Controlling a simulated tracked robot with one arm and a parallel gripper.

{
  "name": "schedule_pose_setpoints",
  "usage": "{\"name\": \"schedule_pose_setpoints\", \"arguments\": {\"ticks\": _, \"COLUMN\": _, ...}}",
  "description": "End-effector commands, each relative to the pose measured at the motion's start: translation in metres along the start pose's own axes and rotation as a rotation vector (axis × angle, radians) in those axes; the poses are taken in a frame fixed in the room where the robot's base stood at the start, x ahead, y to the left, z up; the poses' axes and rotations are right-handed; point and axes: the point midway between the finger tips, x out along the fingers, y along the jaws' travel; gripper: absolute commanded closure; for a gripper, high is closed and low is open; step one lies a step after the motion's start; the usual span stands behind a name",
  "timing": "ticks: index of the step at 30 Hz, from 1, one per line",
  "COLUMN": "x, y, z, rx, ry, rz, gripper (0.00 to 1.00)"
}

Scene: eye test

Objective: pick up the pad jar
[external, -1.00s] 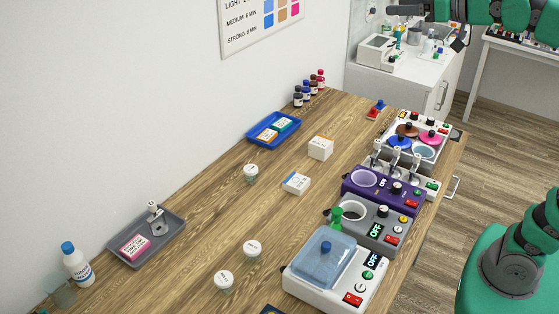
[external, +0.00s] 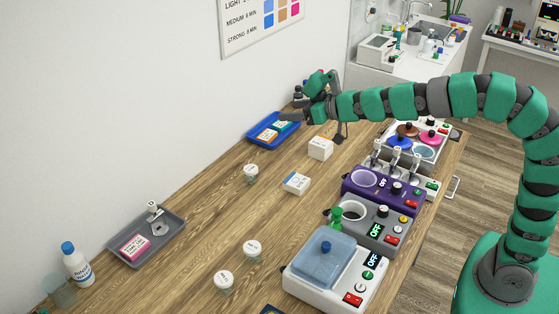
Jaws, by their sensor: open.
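Three small clear jars with white lids stand on the wooden table: one near the middle (external: 250,173), and two nearer the front (external: 252,249) and (external: 224,281). Their lid labels are too small to read, so I cannot tell which is the pad jar. My gripper (external: 292,106) is open. It is above the far part of the table, by the blue tray (external: 254,138) and in front of the small bottles, well beyond all three jars. Nothing shows between its fingers.
White boxes (external: 320,149) and (external: 296,183) stand mid-table. Devices line the right edge, including a purple one (external: 352,198) and a lidded bath (external: 326,258). A grey tray (external: 175,238) and a blue-capped bottle (external: 76,267) are at left. Bare wood surrounds the jars.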

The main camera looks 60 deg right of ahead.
Motion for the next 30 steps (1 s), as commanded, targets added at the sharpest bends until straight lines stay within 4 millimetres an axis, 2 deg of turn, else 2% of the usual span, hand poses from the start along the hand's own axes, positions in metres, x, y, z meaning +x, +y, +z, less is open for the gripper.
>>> {"name": "schedule_pose_setpoints", "arguments": {"ticks": 1, "x": 0.021, "y": -0.002, "z": 0.029, "rx": 0.000, "ry": -0.021, "rz": 0.004, "gripper": 0.32}}
{"name": "schedule_pose_setpoints", "arguments": {"ticks": 6, "x": 0.074, "y": -0.001, "z": 0.109, "rx": -0.005, "ry": -0.059, "rz": 0.033, "gripper": 0.32}}
{"name": "schedule_pose_setpoints", "arguments": {"ticks": 9, "x": 0.095, "y": 0.000, "z": 0.147, "rx": -0.010, "ry": -0.072, "rz": 0.052, "gripper": 0.32}}
{"name": "schedule_pose_setpoints", "arguments": {"ticks": 12, "x": 0.109, "y": 0.002, "z": 0.176, "rx": -0.017, "ry": -0.082, "rz": 0.070, "gripper": 0.32}}
{"name": "schedule_pose_setpoints", "arguments": {"ticks": 15, "x": 0.116, "y": 0.003, "z": 0.192, "rx": -0.022, "ry": -0.088, "rz": 0.080, "gripper": 0.32}}
{"name": "schedule_pose_setpoints", "arguments": {"ticks": 18, "x": 0.120, "y": 0.004, "z": 0.200, "rx": -0.025, "ry": -0.091, "rz": 0.084, "gripper": 0.32}}
{"name": "schedule_pose_setpoints", "arguments": {"ticks": 23, "x": 0.128, "y": 0.005, "z": 0.201, "rx": -0.025, "ry": -0.091, "rz": 0.086, "gripper": 0.32}}
{"name": "schedule_pose_setpoints", "arguments": {"ticks": 30, "x": 0.155, "y": 0.008, "z": 0.202, "rx": -0.024, "ry": -0.087, "rz": 0.086, "gripper": 0.32}}
